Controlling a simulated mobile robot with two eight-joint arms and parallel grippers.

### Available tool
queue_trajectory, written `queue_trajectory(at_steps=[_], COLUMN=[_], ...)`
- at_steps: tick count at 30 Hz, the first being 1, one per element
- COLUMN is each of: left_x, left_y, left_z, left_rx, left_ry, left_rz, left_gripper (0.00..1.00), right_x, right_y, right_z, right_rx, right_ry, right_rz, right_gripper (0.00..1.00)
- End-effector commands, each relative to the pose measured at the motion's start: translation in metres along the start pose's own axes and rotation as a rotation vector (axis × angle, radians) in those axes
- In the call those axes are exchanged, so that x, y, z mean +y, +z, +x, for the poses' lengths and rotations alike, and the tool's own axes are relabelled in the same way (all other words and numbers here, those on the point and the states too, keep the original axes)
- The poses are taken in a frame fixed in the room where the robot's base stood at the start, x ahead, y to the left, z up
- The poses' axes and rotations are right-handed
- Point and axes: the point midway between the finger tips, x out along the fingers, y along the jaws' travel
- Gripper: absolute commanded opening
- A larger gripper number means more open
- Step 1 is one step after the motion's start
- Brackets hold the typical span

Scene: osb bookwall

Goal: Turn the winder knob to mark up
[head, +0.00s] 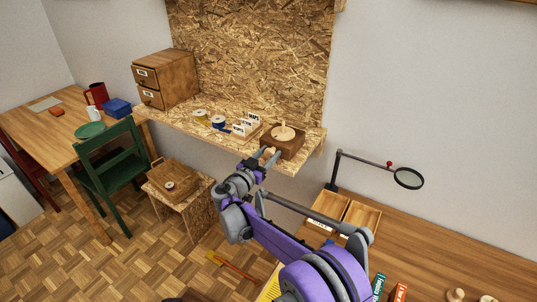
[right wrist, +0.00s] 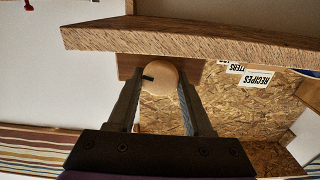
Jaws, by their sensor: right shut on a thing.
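The winder is a brown wooden box (head: 285,147) near the right end of the chipboard shelf, with a pale disc and a peg on top. Its round pale wooden knob (head: 268,153) is on the front side. In the right wrist view the knob (right wrist: 164,82) lies between the two fingers, with a short dark mark toward the left of its face in that picture. My right gripper (head: 263,159) is shut on the knob; it also shows in the right wrist view (right wrist: 160,100). My left gripper is out of view.
The chipboard shelf (head: 170,117) also bears a drawer box (head: 165,79), tape rolls (head: 200,115) and card dividers (head: 245,125). A magnifier (head: 408,178) on an arm and wooden trays (head: 360,216) stand on the desk at right. A small stool (head: 187,205) stands below the shelf.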

Motion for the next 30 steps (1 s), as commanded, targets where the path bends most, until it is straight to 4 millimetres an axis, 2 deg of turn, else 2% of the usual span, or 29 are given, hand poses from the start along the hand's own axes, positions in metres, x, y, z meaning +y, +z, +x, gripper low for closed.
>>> queue_trajectory(at_steps=[18,30], left_x=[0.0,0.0], left_y=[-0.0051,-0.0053], left_z=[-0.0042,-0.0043], left_rx=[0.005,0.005], left_ry=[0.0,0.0], left_rz=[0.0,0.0], left_gripper=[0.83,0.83], right_x=[-0.0018,-0.0022], right_y=[0.0004,0.0008], right_z=[-0.0002,-0.0003], right_rx=[0.0,0.0], right_ry=[0.0,0.0], right_rz=[-0.422,-0.552], right_gripper=[0.0,0.0])
